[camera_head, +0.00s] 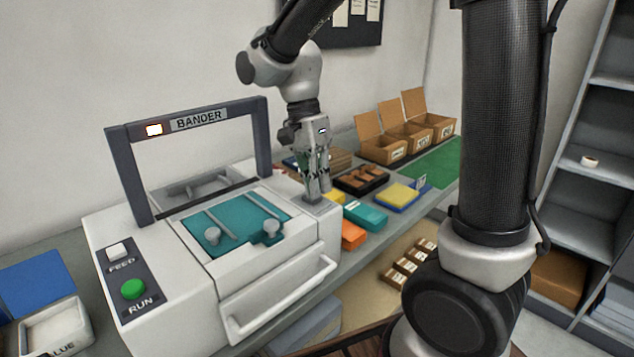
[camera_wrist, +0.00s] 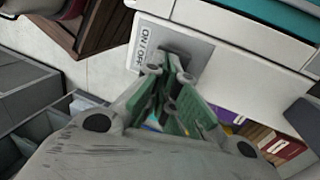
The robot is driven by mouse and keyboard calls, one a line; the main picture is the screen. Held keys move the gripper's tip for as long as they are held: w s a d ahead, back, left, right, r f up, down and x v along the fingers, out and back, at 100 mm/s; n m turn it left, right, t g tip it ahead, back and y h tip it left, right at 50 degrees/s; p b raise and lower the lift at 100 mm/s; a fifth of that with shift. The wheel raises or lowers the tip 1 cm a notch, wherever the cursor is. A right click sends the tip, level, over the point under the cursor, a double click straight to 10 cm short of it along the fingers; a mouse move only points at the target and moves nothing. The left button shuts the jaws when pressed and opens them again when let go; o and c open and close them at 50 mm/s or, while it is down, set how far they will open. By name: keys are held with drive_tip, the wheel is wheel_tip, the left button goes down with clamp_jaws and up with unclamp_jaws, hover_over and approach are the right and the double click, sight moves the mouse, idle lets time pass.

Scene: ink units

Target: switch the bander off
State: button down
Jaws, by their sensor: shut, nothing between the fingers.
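My gripper (camera_head: 322,194) is shut and empty, pointing down at the bander's far right side. In the wrist view my gripper (camera_wrist: 166,72) has its tips at a grey ON/OFF plate (camera_wrist: 148,38) on the white body. A dark switch part on the plate is partly hidden by the fingers; I cannot tell its position or whether the tips touch it.
Teal, orange and yellow packs (camera_head: 366,214) lie right of the bander. Behind them are a dark tray (camera_head: 362,188) and open cardboard boxes (camera_head: 382,149). A drawer handle (camera_head: 285,297) juts from the bander's front. A grey shelf (camera_head: 590,200) stands at right.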

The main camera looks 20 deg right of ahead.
drive_tip(key=shift+s+d+f+t, duration=0.1)
drive_tip(key=shift+s+f+t, duration=0.1)
drive_tip(key=shift+t, duration=0.2)
drive_tip(key=shift+w, duration=0.1)
drive_tip(key=shift+w+a, duration=0.35)
drive_tip(key=shift+w, duration=0.35)
drive_tip(key=shift+r, duration=0.1)
drive_tip(key=shift+w+r, duration=0.1)
drive_tip(key=shift+r, duration=0.2)
drive_tip(key=d+v, duration=0.1)
drive_tip(key=v, duration=1)
drive_tip(key=shift+a+r, duration=0.15)
drive_tip(key=shift+a, duration=0.25)
